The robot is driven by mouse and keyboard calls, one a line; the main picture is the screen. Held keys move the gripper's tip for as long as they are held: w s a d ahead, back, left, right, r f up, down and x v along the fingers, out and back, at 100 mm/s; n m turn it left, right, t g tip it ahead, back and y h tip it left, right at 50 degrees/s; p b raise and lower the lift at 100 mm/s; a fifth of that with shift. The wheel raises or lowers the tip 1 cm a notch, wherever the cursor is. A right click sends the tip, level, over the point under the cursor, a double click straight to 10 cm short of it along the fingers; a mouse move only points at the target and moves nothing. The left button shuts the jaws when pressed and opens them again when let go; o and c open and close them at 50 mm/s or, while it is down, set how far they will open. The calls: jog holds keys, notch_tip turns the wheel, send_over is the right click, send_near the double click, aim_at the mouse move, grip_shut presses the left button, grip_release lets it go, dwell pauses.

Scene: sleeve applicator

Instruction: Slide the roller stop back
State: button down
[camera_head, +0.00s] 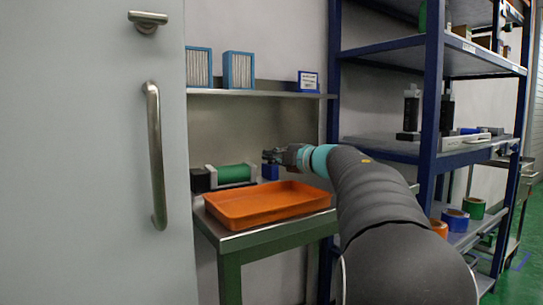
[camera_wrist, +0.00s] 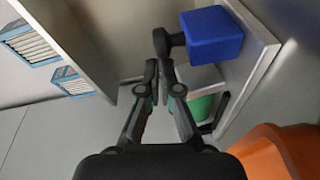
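A blue block (camera_head: 270,172), which looks like the roller stop, is at the right end of the green roller (camera_head: 234,173). In the wrist view the blue block (camera_wrist: 212,35) has a dark round knob (camera_wrist: 162,42) on its side. Part of the green roller (camera_wrist: 202,108) shows below it. My gripper (camera_head: 268,157) is over the bench by the blue block. In the wrist view my gripper's fingertips (camera_wrist: 159,68) are close together with nothing seen between them. They are near the knob; whether they touch it I cannot tell.
An orange tray (camera_head: 268,212) lies on the bench in front of the roller. A wall shelf (camera_head: 262,93) with filter boxes is above. A grey door (camera_head: 85,200) is on the left and a blue rack (camera_head: 432,100) on the right.

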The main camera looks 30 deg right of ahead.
jog(key=s+a, duration=0.3)
jog(key=shift+r, duration=0.4)
jog(key=v, duration=0.9)
